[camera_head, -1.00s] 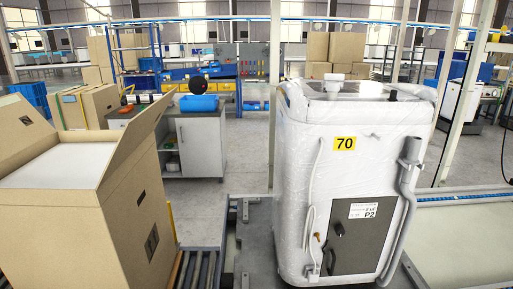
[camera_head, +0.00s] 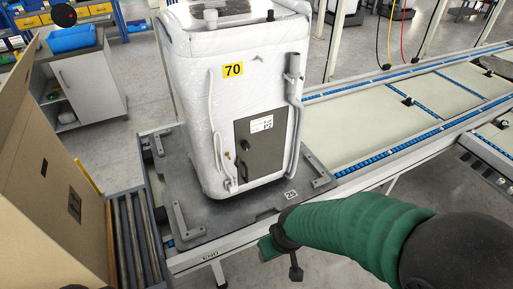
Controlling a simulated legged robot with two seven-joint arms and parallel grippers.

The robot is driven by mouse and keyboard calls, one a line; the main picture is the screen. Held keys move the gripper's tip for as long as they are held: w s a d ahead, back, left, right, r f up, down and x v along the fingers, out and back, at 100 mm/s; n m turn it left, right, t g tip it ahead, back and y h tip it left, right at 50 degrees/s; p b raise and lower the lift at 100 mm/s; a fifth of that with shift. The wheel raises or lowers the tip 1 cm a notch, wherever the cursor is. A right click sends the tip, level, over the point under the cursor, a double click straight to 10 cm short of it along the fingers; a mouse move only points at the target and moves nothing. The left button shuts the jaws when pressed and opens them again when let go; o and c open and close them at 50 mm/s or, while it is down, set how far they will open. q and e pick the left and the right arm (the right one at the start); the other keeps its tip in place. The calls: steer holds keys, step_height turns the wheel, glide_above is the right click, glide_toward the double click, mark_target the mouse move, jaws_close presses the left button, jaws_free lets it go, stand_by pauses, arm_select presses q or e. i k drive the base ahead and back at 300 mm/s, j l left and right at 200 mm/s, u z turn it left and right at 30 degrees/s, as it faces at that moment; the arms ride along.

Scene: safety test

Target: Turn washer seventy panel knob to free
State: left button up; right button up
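The washer (camera_head: 190,100) is a white wrapped block with a yellow "70" label (camera_head: 233,70) on its front. A dark grey panel (camera_head: 262,160) low on that front carries a white tag (camera_head: 261,124) and a small dark knob (camera_head: 244,144) at its upper left. The knob is too small to read its turn position. My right gripper (camera_head: 283,256), on a green-sleeved arm from the lower right, is in front of and below the washer, apart from the panel. Its fingers are too unclear to tell open from shut. My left gripper is out of view.
The washer stands on a dark pallet plate (camera_head: 195,210) on a conveyor, whose belt (camera_head: 350,130) runs back right. A grey hose (camera_head: 294,110) hangs right of the panel. A cardboard box (camera_head: 50,170) and rollers (camera_head: 135,235) are at left. Open floor lies at bottom centre.

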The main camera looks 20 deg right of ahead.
mark_target(245, 145)
steer(key=i+j+z, duration=0.1)
steer(key=j+z, duration=0.15)
steer(key=z, duration=0.15)
steer(key=i+j+z, duration=0.1)
steer(key=j+z, duration=0.45)
steer(key=z, duration=0.2)
steer(key=i, duration=0.05)
